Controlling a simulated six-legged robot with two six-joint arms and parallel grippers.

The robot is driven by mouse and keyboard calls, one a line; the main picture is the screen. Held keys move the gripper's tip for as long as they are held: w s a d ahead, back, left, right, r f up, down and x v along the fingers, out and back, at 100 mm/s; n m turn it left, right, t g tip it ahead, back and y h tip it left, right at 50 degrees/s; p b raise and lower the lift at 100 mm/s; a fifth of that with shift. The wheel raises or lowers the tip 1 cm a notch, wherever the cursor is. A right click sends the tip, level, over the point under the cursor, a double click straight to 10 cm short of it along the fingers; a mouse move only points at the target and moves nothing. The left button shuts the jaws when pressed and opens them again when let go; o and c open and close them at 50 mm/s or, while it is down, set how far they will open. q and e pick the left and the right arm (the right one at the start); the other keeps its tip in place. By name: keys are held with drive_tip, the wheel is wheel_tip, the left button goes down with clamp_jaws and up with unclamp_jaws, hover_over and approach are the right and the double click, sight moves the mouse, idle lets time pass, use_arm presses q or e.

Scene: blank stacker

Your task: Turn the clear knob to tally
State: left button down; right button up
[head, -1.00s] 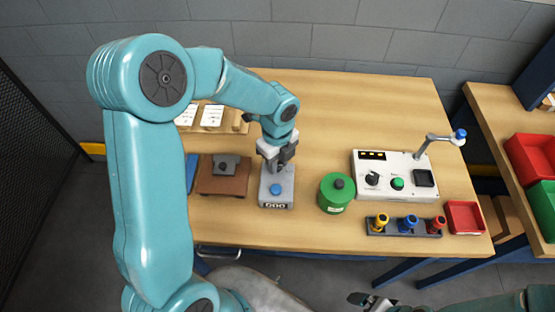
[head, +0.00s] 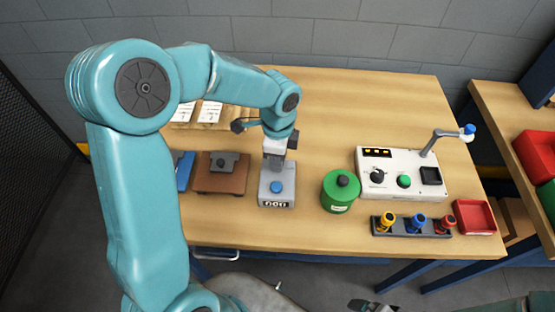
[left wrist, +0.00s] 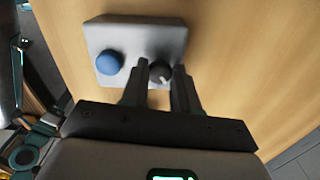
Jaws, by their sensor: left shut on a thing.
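My left gripper (left wrist: 162,70) points down over the box, shut on the knob, one finger on each side. In the head view the arm hides the knob. My right gripper (head: 361,304) is partly cut off at the bottom edge.
A brown block with a grey piece (head: 220,183) stands left of the box, and a green canister (head: 341,196) right of it. Farther right are a white control panel (head: 400,161), a rack of coloured pegs (head: 405,233) and a red tray (head: 475,232).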

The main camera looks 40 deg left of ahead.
use_arm(q)
drive_tip(key=n+b, duration=0.1)
drive_tip(key=n, duration=0.1)
drive_tip(key=n+b, duration=0.1)
drive_tip(key=n, duration=0.2)
drive_tip(key=shift+w+r+n, duration=0.1)
drive_tip(key=shift+w+n, duration=0.1)
drive_tip(key=shift+n, duration=0.1)
drive_tip(key=n+b, duration=0.2)
drive_tip(key=n, duration=0.2)
drive_tip(key=shift+r+n, duration=0.15)
drive_tip(key=shift+n, duration=0.45)
drive_tip(key=c, duration=1)
unclamp_jaws()
drive_tip(key=shift+o, duration=0.7)
drive_tip(key=shift+s, duration=0.1)
wheel_tip(320, 180, up, 16)
drive_tip(key=shift+p, duration=0.35)
drive_tip(key=shift+d+r, duration=0.1)
